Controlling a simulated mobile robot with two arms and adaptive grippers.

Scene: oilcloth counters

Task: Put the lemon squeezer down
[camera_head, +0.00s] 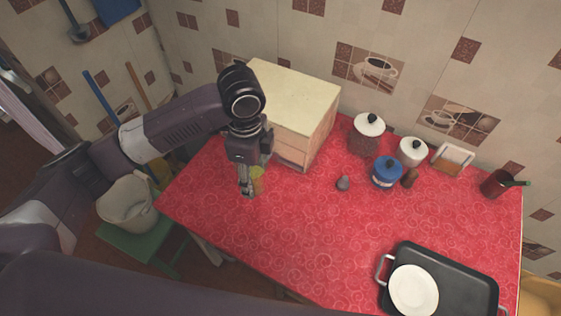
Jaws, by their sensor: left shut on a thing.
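My left gripper (247,190) points down over the left part of the red counter, in front of a cream wooden box. It is shut on a small yellow-green thing, which I take to be the lemon squeezer (257,180). The fingers hide part of it. I cannot tell whether it touches the cloth (290,230) or hangs just above it. My right gripper does not show.
The cream box (293,90) stands close behind my gripper. A black tray (455,270) with a white plate (413,290) lies front right. The counter's middle is clear.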

